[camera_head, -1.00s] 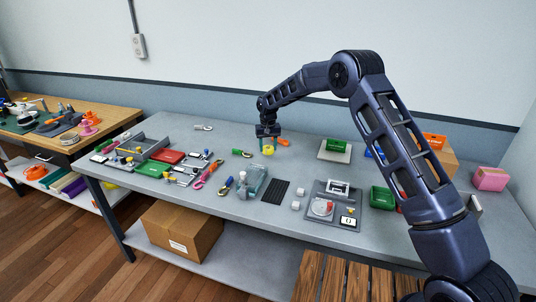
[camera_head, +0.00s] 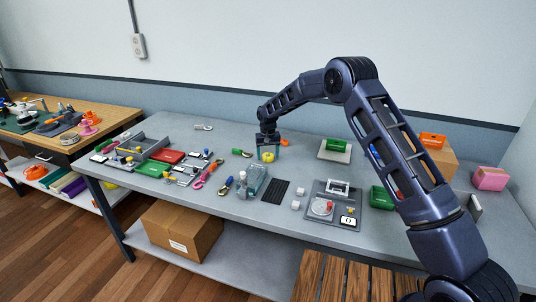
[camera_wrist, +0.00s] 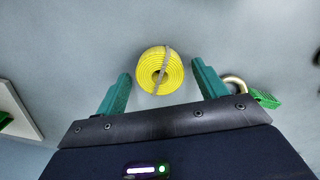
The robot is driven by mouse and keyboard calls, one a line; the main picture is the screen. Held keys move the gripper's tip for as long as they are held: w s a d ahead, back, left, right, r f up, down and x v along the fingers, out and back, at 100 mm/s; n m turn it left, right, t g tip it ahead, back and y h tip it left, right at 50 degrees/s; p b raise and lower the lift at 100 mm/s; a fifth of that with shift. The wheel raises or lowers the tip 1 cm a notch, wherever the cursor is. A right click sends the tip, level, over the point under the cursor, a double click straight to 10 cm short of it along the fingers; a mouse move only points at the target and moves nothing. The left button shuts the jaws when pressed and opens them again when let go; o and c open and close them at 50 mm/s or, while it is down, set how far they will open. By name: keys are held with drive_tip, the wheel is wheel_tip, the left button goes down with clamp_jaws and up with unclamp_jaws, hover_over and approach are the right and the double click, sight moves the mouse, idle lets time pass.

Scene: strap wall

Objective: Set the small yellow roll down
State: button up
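The small yellow roll (camera_wrist: 158,66), with a grey band across it, lies on the grey table. It also shows in the head view (camera_head: 268,157). My gripper (camera_wrist: 160,85) has its two teal fingers spread wide, with a clear gap between each finger and the roll. In the head view my gripper (camera_head: 269,153) is low at the table with the roll between or just by its fingers. The roll appears to rest on the table, and no finger touches it in the wrist view.
A clear bottle (camera_head: 253,181) and a black mat (camera_head: 275,191) lie nearer the front. A white plate with a green block (camera_head: 336,146) is to the right.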

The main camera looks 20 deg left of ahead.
sight(268, 155)
wheel_tip(268, 155, up, 12)
drive_tip(key=shift+r, duration=0.15)
idle(0.6)
